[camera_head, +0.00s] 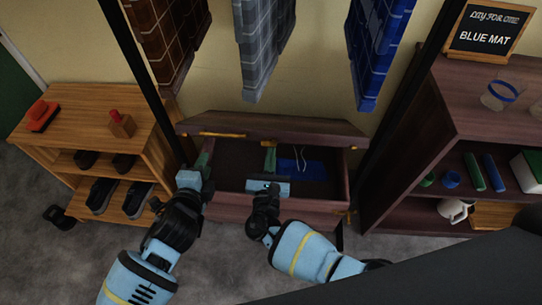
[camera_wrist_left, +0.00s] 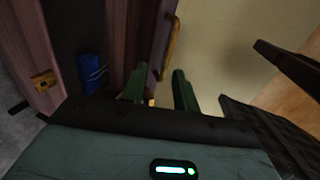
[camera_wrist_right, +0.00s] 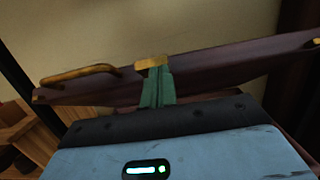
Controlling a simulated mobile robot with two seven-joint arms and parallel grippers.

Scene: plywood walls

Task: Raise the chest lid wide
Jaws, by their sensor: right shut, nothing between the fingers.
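The dark wooden chest (camera_head: 330,208) stands at the wall. Its lid (camera_head: 290,127) is up and the interior shows in front of it; the exact angle is hard to tell. The lid has a brass handle (camera_wrist_right: 78,74) and a brass clasp (camera_wrist_right: 151,62). My left gripper (camera_head: 205,160) is at the chest's left end; its fingers (camera_wrist_left: 158,88) are apart, close to the lid's edge, with nothing clearly held. My right gripper (camera_head: 270,159) is over the chest's opening. Its fingers (camera_wrist_right: 157,88) are closed together, just before the clasp; whether they touch it is unclear.
A blue item (camera_head: 302,168) with white cords lies inside the chest. Brown, grey and blue cloths (camera_head: 380,45) hang above. A shoe rack (camera_head: 90,135) stands left, a dark shelf (camera_head: 480,120) right, with a sign (camera_head: 487,32) reading "BLUE MAT". Dark posts flank the chest.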

